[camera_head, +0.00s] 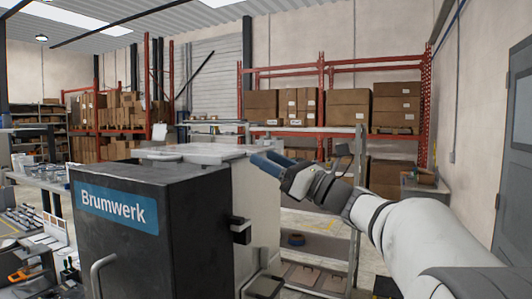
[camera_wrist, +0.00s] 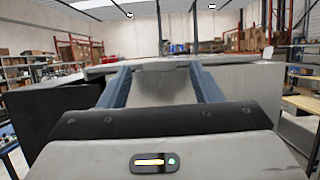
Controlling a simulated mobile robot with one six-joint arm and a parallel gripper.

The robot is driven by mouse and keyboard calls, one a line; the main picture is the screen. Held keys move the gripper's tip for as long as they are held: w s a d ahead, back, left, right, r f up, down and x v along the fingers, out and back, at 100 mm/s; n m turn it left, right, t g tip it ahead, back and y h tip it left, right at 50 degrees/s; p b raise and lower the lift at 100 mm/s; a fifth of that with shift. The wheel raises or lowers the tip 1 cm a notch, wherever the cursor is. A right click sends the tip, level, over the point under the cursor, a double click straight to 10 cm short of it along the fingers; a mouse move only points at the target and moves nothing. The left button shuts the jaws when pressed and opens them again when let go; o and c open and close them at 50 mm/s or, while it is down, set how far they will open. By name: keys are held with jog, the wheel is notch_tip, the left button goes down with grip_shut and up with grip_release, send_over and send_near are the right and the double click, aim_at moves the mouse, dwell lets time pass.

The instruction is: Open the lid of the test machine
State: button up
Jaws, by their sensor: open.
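The test machine is a large box with a dark front housing (camera_head: 150,225) marked "Brumwerk" and a pale grey body (camera_head: 255,205) behind it. Its flat pale lid (camera_head: 190,151) lies on top and looks shut. My gripper (camera_head: 267,161) is at the lid's right edge, its blue fingers pointing at it. In the wrist view my gripper (camera_wrist: 160,68) is open, with one finger on each side of a small pale tab (camera_wrist: 158,65) at the lid's edge. Nothing is held. I cannot tell whether the fingers touch the lid.
A grey metal rack (camera_head: 320,245) stands to the right behind the machine. A cluttered bench (camera_head: 35,215) is on the left. Red shelving with cardboard boxes (camera_head: 347,106) lines the back. A grey door (camera_head: 515,160) is at the far right. The space above the lid looks clear.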

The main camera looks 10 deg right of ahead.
jog(key=shift+w+a+r, duration=0.25)
jog(key=shift+w+a, duration=0.1)
jog(key=shift+a, duration=0.2)
grip_shut()
dwell(0.4)
